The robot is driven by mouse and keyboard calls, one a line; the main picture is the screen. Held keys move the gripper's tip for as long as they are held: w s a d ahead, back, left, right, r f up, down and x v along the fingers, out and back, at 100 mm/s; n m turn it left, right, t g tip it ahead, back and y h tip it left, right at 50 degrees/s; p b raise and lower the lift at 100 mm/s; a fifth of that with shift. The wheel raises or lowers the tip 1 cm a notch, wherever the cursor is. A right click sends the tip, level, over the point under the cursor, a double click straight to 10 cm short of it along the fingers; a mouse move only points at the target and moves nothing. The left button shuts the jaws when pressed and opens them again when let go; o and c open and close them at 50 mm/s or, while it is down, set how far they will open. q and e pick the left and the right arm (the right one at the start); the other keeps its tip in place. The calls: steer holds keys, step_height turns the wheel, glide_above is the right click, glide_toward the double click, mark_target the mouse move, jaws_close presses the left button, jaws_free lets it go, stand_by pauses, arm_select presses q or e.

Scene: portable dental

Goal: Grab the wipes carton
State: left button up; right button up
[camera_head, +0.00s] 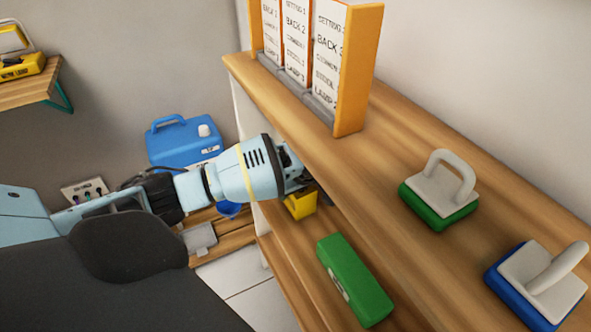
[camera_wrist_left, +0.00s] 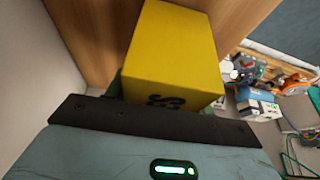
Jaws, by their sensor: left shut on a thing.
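A yellow carton (camera_head: 300,205) is on the lower shelf level, partly hidden by the upper shelf and my left gripper; I take it to be the wipes carton. In the left wrist view the yellow carton (camera_wrist_left: 172,50) fills the upper middle, with dark lettering near its lower edge. My left gripper (camera_head: 308,186) reaches under the upper shelf from the left and is shut on the carton. The fingertips are mostly hidden. My right gripper is not in view.
A green box (camera_head: 355,280) lies on the lower shelf near the carton. The upper shelf (camera_head: 390,140) overhangs my gripper and bears a file holder (camera_head: 358,70), a green-based handled block (camera_head: 440,190) and a blue-based one (camera_head: 540,285). A blue jug (camera_head: 185,145) stands behind my arm.

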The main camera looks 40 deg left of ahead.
arm_select(q)
steer(key=r, duration=0.1)
steer(key=r+p, duration=0.1)
steer(key=r, duration=0.1)
steer(key=shift+s+d, duration=0.2)
steer(key=shift+s, duration=0.15)
steer(key=s+d+r+p, duration=0.1)
steer(key=s+d+p, duration=0.2)
steer(key=s, duration=1.1)
steer(key=d, duration=0.2)
steer(key=shift+d+r, duration=0.15)
steer(key=shift+d, duration=0.2)
steer(key=shift+r, duration=0.1)
